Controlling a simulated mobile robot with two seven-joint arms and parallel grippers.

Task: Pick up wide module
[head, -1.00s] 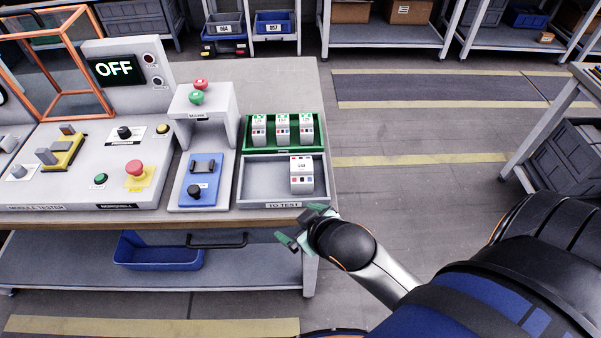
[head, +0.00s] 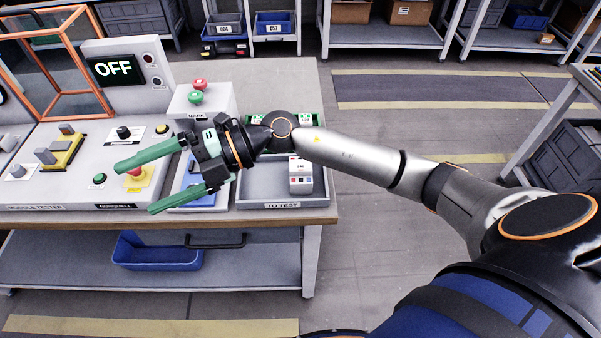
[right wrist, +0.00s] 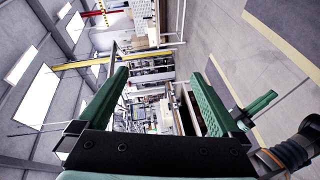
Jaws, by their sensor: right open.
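In the right wrist view no module can be made out between the fingers. Part of my left gripper (right wrist: 255,108) shows at the right of that view, its jaw opening unclear.
My right forearm crosses above the bench and mostly hides the green tray (head: 322,138) and its modules. A blue fixture (head: 202,198) lies partly behind the right gripper. The tester screen (head: 114,69) reads OFF. An orange frame (head: 95,60) stands at the back left.

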